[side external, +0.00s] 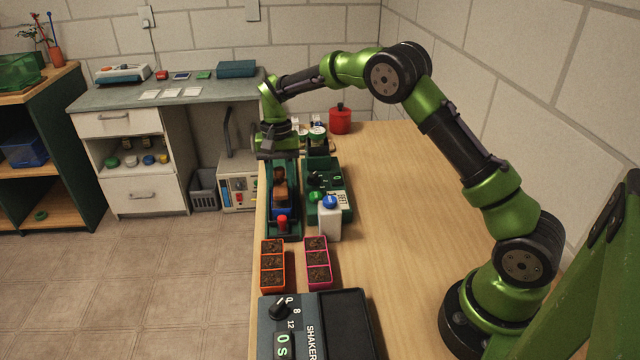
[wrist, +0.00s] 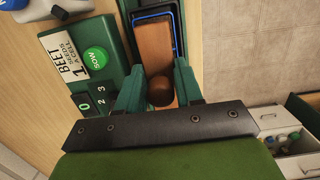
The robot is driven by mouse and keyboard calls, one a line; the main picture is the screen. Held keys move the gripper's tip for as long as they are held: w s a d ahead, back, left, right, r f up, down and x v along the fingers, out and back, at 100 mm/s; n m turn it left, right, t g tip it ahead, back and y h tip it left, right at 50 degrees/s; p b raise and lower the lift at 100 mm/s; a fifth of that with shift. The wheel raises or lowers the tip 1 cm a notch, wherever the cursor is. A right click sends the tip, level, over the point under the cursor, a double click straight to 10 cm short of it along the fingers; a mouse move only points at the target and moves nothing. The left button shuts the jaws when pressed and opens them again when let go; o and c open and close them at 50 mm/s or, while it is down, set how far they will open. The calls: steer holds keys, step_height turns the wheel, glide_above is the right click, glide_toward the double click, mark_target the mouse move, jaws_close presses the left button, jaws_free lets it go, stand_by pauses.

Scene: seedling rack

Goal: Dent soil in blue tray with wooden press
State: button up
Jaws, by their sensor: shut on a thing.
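The wooden press (side external: 280,195) is a brown block with a round knob; in the wrist view the block (wrist: 155,45) extends ahead of the knob. My gripper (side external: 280,160) is shut on the knob, which shows between its two green fingers in the wrist view (wrist: 159,80). The blue tray (side external: 282,212) sits in a long dark green holder (side external: 294,232), and its blue rim (wrist: 178,20) shows around the block in the wrist view. The press is over or in the tray; I cannot tell whether it touches the soil. The press hides most of the tray's inside.
A green seed box (side external: 345,200) with a SOW button stands right of the holder, and a white bottle (side external: 330,224) with a blue cap is in front of it. Orange (side external: 263,268) and pink (side external: 329,268) soil trays and a shaker (side external: 345,320) are nearer. The right tabletop is clear.

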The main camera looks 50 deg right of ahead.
steer(key=shift+r, duration=3.25)
